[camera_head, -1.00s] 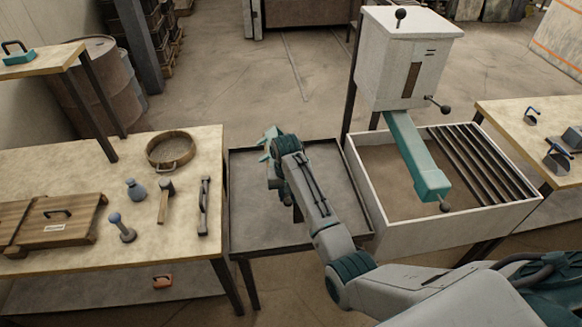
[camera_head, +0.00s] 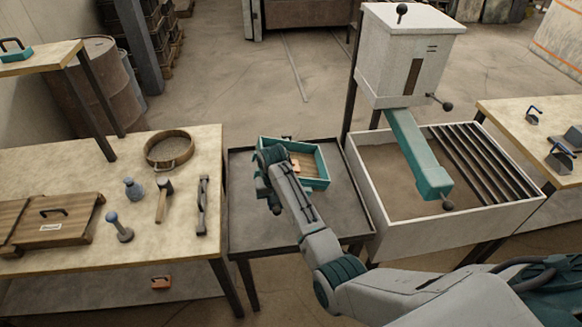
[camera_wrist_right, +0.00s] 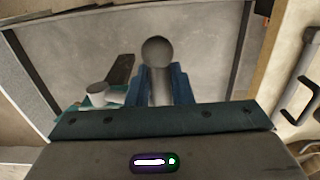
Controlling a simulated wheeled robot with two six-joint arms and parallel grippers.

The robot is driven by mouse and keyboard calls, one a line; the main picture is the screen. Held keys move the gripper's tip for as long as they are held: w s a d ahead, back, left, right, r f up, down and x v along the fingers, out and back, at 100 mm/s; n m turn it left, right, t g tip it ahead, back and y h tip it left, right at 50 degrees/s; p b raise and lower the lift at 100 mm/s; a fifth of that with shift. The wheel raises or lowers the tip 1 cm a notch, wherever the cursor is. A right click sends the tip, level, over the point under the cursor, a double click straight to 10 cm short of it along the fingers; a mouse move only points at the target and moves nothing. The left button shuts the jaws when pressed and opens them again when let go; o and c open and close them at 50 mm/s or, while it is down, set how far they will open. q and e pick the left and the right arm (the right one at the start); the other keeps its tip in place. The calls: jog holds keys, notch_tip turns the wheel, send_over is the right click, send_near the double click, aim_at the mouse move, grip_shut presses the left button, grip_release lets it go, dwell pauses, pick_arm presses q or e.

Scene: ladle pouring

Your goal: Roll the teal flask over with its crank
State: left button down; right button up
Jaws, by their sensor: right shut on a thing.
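The teal flask (camera_head: 322,160) is a shallow teal-walled box with a wooden face inside. In the head view it lies on the grey metal table in the middle, partly hidden by my right arm. A small orange piece shows inside it. My right gripper (camera_wrist_right: 160,90) is at the flask's left side. In the right wrist view its blue fingers are shut on a grey, round-ended handle (camera_wrist_right: 158,50), seemingly the crank's. The rest of the crank is hidden in the head view. My left gripper is not in view.
The grey table (camera_head: 255,222) has bare room in front of the flask. A hopper with a teal chute (camera_head: 413,150) stands over a sand bin (camera_head: 375,205) on the right. The left bench (camera_head: 185,240) holds a sieve (camera_head: 170,148), a mallet (camera_head: 164,200) and other tools.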

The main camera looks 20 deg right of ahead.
jog(key=f, duration=0.1)
jog(key=f+b, duration=0.1)
jog(key=f, duration=0.1)
jog(key=shift+s+a+f, duration=0.1)
jog(key=shift+a+f, duration=0.1)
jog(key=shift+a, duration=0.2)
jog(key=o, duration=0.8)
jog(key=shift+f, duration=0.1)
jog(key=o, duration=0.4)
jog(key=shift+w+a, duration=0.1)
jog(key=shift+w, duration=0.15)
jog(key=shift+c, duration=0.2)
jog(key=shift+s, duration=0.1)
